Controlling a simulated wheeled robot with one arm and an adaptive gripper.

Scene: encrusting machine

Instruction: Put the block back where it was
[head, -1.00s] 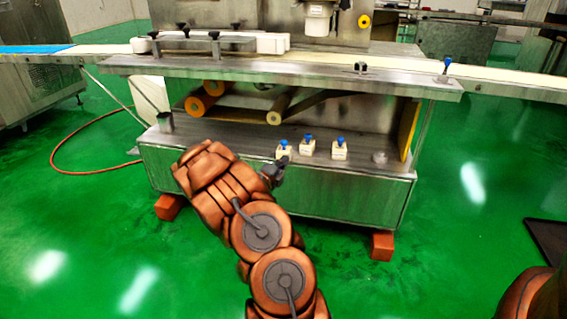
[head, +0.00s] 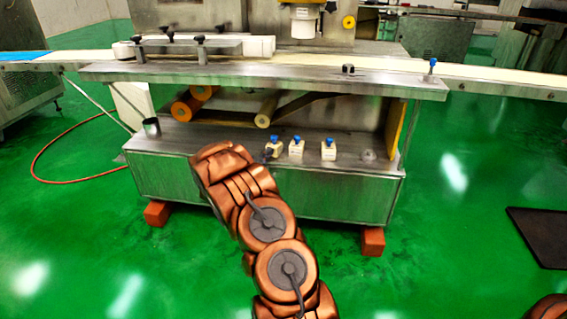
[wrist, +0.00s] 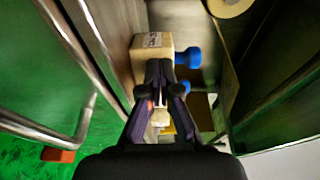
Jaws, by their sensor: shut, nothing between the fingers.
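Three small cream blocks with blue knobs stand in a row on the machine's lower steel shelf: the left block (head: 270,150), the middle block (head: 296,149) and the right block (head: 328,152). I cannot tell which one the task means. My gripper (wrist: 161,72) is shut and empty, close in front of a labelled cream block (wrist: 150,52) with a blue knob (wrist: 187,58). I cannot tell whether the fingertips touch it. More cream and blue shows behind the fingers, partly hidden. In the head view my arm mostly hides the gripper, near the left block.
The conveyor ledge (head: 250,74) overhangs the lower shelf (head: 225,140). Orange-ended rollers (head: 182,110) sit at the back left of the shelf. A low clear knob (head: 368,154) lies right of the blocks. Green floor is open in front.

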